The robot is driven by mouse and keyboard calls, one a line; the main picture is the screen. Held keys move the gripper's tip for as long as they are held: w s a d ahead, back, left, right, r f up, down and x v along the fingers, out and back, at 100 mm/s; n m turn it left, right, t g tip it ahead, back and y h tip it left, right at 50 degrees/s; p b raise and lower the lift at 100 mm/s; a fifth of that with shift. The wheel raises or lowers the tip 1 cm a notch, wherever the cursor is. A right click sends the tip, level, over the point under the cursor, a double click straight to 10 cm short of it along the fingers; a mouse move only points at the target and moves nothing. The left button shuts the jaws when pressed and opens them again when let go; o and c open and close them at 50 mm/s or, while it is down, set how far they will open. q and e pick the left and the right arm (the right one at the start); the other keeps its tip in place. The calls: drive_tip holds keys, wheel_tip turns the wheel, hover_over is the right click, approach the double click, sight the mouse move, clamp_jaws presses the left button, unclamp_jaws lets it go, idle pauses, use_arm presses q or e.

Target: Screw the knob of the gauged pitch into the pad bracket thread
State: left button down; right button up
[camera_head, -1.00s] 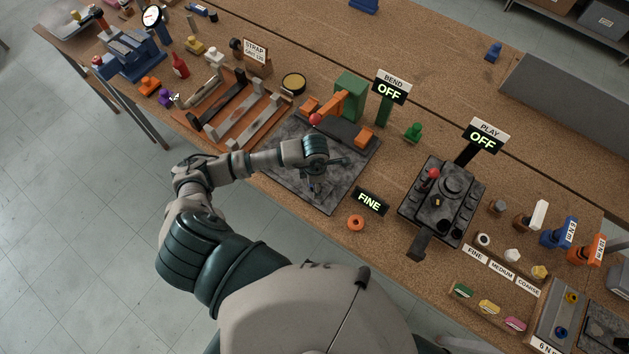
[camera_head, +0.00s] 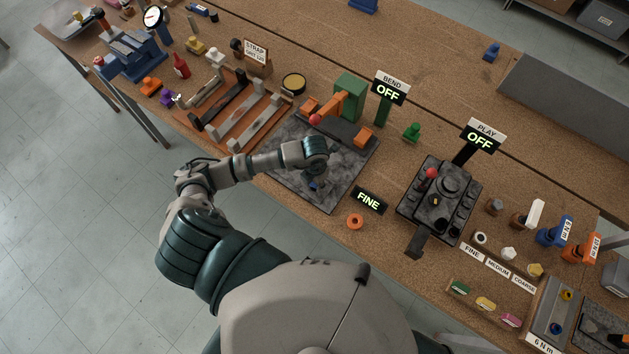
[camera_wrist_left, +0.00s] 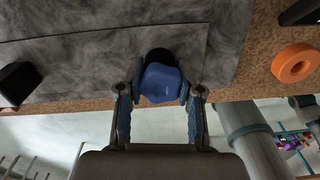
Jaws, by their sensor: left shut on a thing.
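My left gripper (camera_head: 314,182) reaches over the front part of a dark grey mottled plate (camera_head: 337,190). In the left wrist view its two fingers (camera_wrist_left: 161,100) are shut on a blue faceted knob-like piece (camera_wrist_left: 165,82). A black round part (camera_wrist_left: 158,56) shows just behind the blue piece, over the plate (camera_wrist_left: 100,65); I cannot tell whether they are joined. No thread is visible. A lit sign (camera_head: 370,201) reads FINE. Several small knobs, including a white one (camera_head: 508,254) and a yellow one (camera_head: 536,270), stand by the FINE, MEDIUM and COARSE labels (camera_head: 497,268). My right gripper is out of view.
An orange ring (camera_head: 355,221) lies right of the plate. A green post (camera_head: 349,95) with an orange arm stands at its back. A black device (camera_head: 436,200) with a red ball stands to the right. The BEND and PLAY signs read OFF.

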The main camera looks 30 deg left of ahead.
use_arm(q)
drive_tip(key=shift+f, duration=0.1)
drive_tip(key=shift+m+b, duration=0.3)
drive_tip(key=shift+b, duration=0.05)
drive_tip(key=m+b, duration=0.2)
drive_tip(key=m, duration=0.1)
drive_tip(key=m+b, duration=0.2)
drive_tip(key=m, duration=0.1)
drive_tip(key=m+b, duration=0.2)
drive_tip(key=m, duration=0.1)
drive_tip(key=shift+f+m, duration=0.25)
drive_tip(key=shift+m, duration=0.05)
drive_tip(key=c, duration=0.7)
unclamp_jaws()
drive_tip(key=shift+r, duration=0.25)
wheel_tip(320, 180, up, 12)
drive_tip(key=shift+w+f, duration=0.1)
